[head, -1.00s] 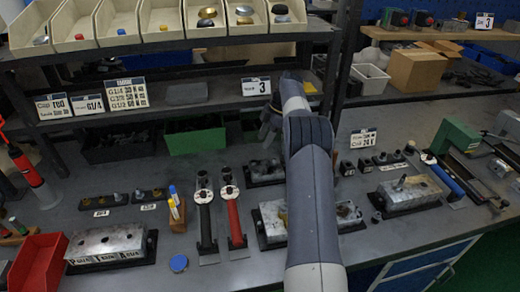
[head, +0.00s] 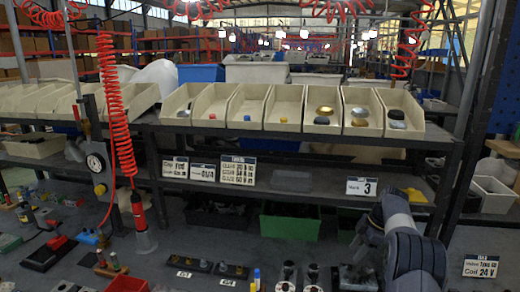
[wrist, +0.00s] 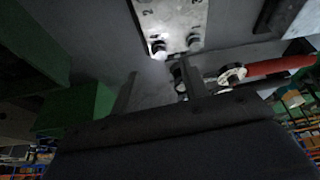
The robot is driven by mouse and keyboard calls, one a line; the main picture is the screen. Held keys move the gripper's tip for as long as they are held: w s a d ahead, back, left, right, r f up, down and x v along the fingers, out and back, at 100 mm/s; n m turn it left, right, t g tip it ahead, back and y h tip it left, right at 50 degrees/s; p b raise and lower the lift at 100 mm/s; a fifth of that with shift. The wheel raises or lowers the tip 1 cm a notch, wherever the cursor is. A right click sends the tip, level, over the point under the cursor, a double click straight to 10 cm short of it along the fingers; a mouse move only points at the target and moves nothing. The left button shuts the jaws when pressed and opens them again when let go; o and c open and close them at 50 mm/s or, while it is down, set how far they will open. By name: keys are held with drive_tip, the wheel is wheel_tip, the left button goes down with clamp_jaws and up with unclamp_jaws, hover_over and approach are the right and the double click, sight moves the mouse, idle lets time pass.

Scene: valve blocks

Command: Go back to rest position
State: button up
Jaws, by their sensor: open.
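My arm (head: 405,245) stands at the lower right of the head view, in front of the shelf with the "3" sign. My gripper (wrist: 160,82) shows in the wrist view as two dark fingers, apart, with nothing between them. In the head view the fingers are not clear behind my arm. A metal valve block (wrist: 172,20) with numbers and two round fittings lies beyond the fingertips, not touching them.
A red-handled tool (wrist: 280,67) lies right of the fingers. A green bin (head: 290,224) stands under the shelf, left of my arm. Cream bins (head: 292,108) line the upper shelf. A red coiled hose (head: 117,105) hangs at the left.

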sight(346, 265)
drive_tip(key=x, duration=0.5)
drive_tip(key=shift+a+f+p, duration=0.15)
drive_tip(key=shift+f+p, duration=0.15)
drive_tip(key=shift+p, duration=0.05)
drive_tip(key=shift+s+m, duration=0.1)
drive_tip(key=shift+m, duration=0.3)
